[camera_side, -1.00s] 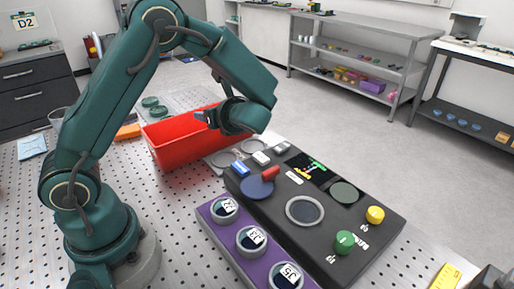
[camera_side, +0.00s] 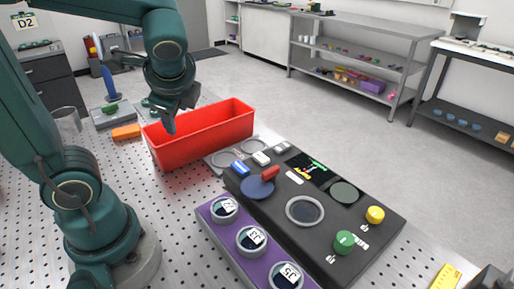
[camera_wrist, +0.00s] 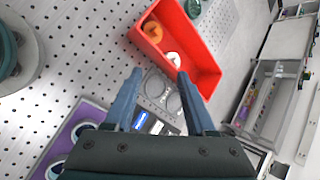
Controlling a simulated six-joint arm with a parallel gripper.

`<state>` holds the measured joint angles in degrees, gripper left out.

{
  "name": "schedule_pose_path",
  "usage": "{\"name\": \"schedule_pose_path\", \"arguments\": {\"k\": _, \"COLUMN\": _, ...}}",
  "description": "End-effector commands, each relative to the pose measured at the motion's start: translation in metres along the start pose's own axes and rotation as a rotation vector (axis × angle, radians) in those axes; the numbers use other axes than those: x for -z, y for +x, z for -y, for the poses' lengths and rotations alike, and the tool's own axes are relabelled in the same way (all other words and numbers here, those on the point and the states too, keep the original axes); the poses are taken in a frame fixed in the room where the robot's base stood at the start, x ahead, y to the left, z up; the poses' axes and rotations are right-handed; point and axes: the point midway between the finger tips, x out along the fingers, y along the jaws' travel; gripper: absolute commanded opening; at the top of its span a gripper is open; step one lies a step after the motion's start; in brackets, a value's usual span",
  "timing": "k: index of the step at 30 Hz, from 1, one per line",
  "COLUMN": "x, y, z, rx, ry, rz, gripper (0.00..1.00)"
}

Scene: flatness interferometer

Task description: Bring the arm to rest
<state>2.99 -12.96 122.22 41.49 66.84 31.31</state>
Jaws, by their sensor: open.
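My gripper (camera_side: 172,118) hangs in the side view in front of the left part of the red bin (camera_side: 215,138), pointing down. In the wrist view the two fingers of my gripper (camera_wrist: 160,75) are spread apart with nothing between them. The red bin (camera_wrist: 205,65) lies beyond the fingertips there, with an orange piece (camera_wrist: 153,31) and a pale round piece (camera_wrist: 173,58) inside. My forearm reaches across the upper left of the side view, and my elbow is out of the frame.
The black instrument console (camera_side: 325,225) stands right of the bin, with a green knob (camera_side: 344,242) and a yellow knob (camera_side: 375,214). A purple rack (camera_side: 238,262) with labelled discs lies in front. An orange block (camera_side: 126,132) and a clear cup (camera_side: 67,122) are at left.

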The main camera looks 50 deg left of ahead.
Motion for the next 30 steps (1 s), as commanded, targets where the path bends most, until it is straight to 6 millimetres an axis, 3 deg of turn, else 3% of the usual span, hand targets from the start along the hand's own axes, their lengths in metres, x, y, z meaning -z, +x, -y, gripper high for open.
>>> {"name": "schedule_pose_path", "arguments": {"k": 9, "x": 0.035, "y": -0.05, "z": -0.067, "rx": -0.226, "ry": -0.625, "rz": -0.414, "gripper": 0.56}}
{"name": "schedule_pose_path", "arguments": {"k": 15, "x": 0.061, "y": -0.071, "z": -0.09, "rx": -0.425, "ry": -0.907, "rz": -0.536, "gripper": 0.56}}
{"name": "schedule_pose_path", "arguments": {"k": 19, "x": 0.068, "y": -0.076, "z": -0.09, "rx": -0.474, "ry": -0.99, "rz": -0.55, "gripper": 0.56}}
{"name": "schedule_pose_path", "arguments": {"k": 30, "x": 0.067, "y": -0.076, "z": -0.089, "rx": -0.473, "ry": -0.995, "rz": -0.547, "gripper": 0.56}}
